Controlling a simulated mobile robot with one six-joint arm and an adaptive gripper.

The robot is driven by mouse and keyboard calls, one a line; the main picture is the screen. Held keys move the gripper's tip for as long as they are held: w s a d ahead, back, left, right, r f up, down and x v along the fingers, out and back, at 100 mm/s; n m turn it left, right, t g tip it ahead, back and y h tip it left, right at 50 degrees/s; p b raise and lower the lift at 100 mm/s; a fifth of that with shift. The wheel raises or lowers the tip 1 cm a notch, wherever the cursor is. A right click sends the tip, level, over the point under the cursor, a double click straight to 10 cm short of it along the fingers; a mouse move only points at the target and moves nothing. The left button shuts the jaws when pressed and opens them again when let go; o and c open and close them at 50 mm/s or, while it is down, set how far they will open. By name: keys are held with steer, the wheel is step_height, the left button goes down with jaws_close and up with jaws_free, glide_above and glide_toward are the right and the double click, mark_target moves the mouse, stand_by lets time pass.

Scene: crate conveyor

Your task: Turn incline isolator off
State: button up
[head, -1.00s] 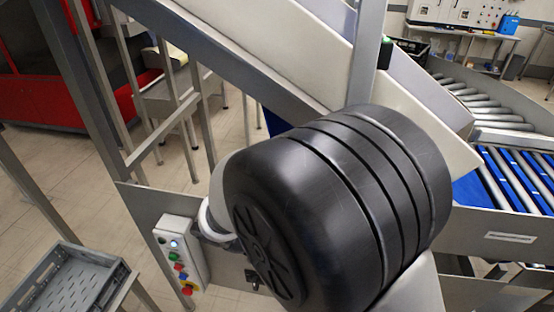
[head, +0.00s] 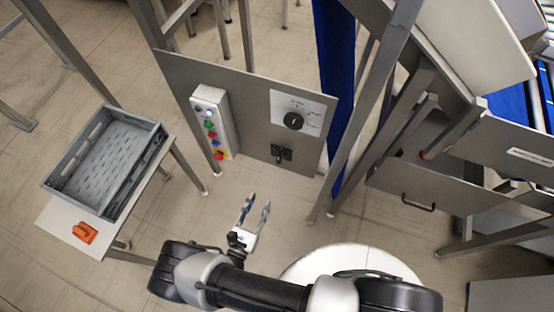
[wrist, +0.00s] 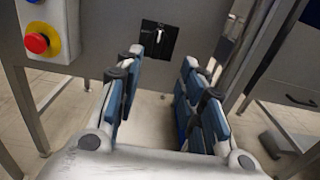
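A grey panel (head: 252,92) carries the controls. A black rotary knob on a white labelled plate (head: 315,103) is at its upper right. Below it is a small black switch (head: 281,154) with a lever; in the wrist view the black switch (wrist: 152,48) shows a pale lever pointing roughly up. The labels are too small to read, so I cannot tell which one is the incline isolator. My gripper (head: 256,206) is open and empty, in front of and below the panel. In the wrist view my gripper's fingers (wrist: 160,75) stand apart, with the switch beyond them.
A control box (head: 212,122) with several coloured buttons, including a red stop button on yellow (wrist: 37,43), is left of the switch. A grey crate (head: 148,128) and an orange object (head: 84,232) are on a side table at left. Conveyor legs stand at right.

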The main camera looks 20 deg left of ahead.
mark_target(278, 158)
steer(key=w, duration=0.5)
steer(key=w+d+b, duration=0.1)
steer(key=w, duration=0.5)
steer(key=w+b, duration=0.1)
steer(key=w, duration=0.5)
steer(key=shift+w+d+f, duration=0.1)
steer(key=shift+d, duration=0.1)
steer(key=shift+c, duration=0.2)
jaws_close()
